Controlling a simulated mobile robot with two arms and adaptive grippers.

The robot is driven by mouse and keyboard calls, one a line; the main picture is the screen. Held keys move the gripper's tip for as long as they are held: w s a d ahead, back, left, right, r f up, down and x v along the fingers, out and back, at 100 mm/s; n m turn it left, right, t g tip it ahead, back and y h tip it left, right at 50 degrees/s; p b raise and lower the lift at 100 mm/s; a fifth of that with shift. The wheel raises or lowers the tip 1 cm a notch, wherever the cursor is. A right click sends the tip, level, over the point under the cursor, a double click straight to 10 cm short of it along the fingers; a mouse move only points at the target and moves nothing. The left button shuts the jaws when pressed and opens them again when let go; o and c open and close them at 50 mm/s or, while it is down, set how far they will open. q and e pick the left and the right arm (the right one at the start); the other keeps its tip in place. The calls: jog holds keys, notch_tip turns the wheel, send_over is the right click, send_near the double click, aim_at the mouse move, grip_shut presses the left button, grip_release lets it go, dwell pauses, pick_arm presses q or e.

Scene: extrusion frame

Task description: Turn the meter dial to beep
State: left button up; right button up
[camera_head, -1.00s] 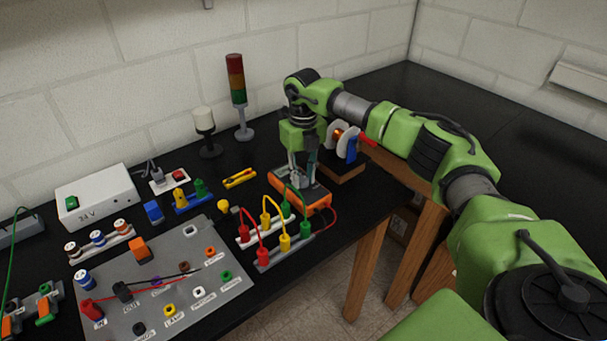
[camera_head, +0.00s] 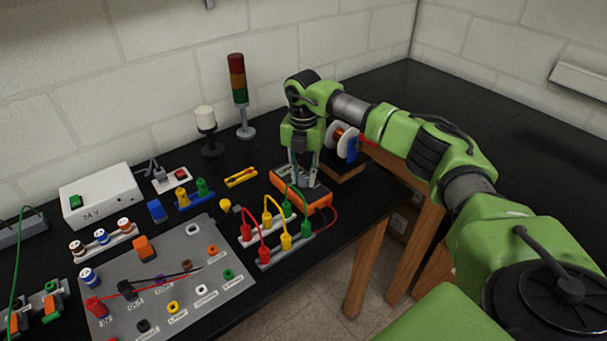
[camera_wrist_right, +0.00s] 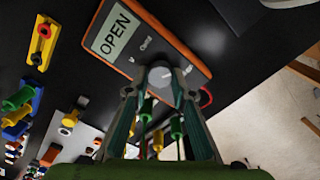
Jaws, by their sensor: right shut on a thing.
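The orange meter (camera_head: 318,198) lies on the black bench, and its display (camera_wrist_right: 114,30) reads "OPEN" in the right wrist view. The round grey dial (camera_wrist_right: 159,76) is on the meter's face, with labels around it that are partly legible. My right gripper (camera_head: 304,180) points down at the meter. Its two fingers (camera_wrist_right: 160,90) are shut on the dial, one on each side. In the head view the fingers hide the dial. My left gripper is in neither view.
Red, yellow and green plug leads (camera_head: 271,225) stand close in front of the meter. A coil on a wooden base (camera_head: 348,168) is just behind it. A grey panel (camera_head: 225,293) with sockets, a 24 V box (camera_head: 97,196) and a signal tower (camera_head: 240,95) are to the left.

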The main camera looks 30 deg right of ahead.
aim_at(303, 179)
jog(key=shift+m, duration=0.3)
jog(key=o, duration=1.1)
jog(key=shift+o, duration=0.2)
jog(key=shift+r, duration=0.15)
notch_tip(303, 179, up, 12)
